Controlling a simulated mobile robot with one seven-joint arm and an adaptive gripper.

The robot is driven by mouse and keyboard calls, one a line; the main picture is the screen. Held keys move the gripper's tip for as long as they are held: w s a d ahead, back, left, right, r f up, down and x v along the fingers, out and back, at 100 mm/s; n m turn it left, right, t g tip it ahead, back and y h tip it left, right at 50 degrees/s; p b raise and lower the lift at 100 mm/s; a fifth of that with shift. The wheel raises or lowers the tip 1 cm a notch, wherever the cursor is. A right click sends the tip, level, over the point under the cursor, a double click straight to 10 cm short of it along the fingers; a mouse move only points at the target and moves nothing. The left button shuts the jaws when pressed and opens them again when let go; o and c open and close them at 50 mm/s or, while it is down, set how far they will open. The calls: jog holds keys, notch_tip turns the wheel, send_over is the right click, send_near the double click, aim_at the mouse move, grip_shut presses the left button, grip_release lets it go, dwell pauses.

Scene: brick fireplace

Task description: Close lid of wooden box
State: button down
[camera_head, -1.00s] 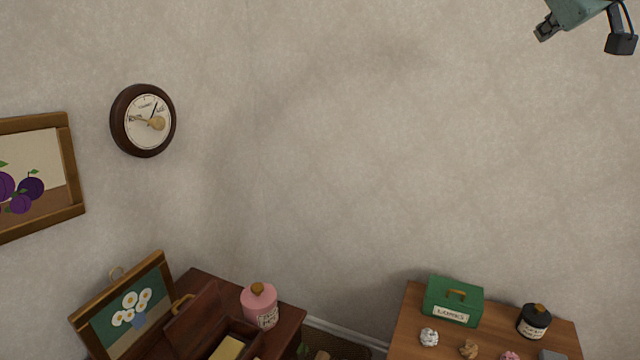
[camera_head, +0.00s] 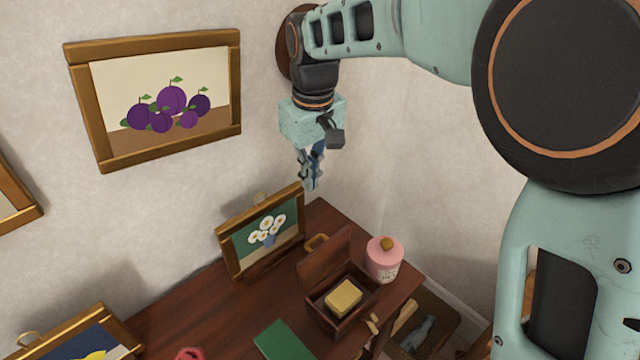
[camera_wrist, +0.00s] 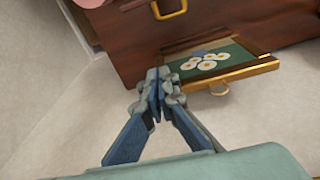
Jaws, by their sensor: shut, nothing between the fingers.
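The wooden box (camera_head: 327,320) stands on the dark wooden desk with its lid (camera_head: 326,257) raised, leaning back. A yellow block (camera_head: 343,297) lies inside the box. A brass handle (camera_head: 316,242) shows at the lid's top edge. My gripper (camera_head: 312,186) is shut and empty, pointing down, above and behind the box near the wall. In the wrist view my gripper (camera_wrist: 158,82) is shut, and the brown lid with its brass handle (camera_wrist: 170,10) shows beyond it at the top. The box's inside is hidden there.
A framed daisy picture (camera_head: 267,234) stands left of the lid, below my gripper. A pink jar (camera_head: 384,258) stands close to the right of the box. A green book (camera_head: 284,342) lies at the desk's front.

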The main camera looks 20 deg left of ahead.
aim_at(319, 255)
jog(key=s+d+f, duration=0.1)
jog(key=s+f, duration=0.2)
jog(key=f, duration=0.7)
jog(key=shift+s+d, duration=0.15)
jog(key=shift+d, duration=0.15)
jog(key=shift+d+r, duration=0.1)
jog(key=shift+d, duration=0.05)
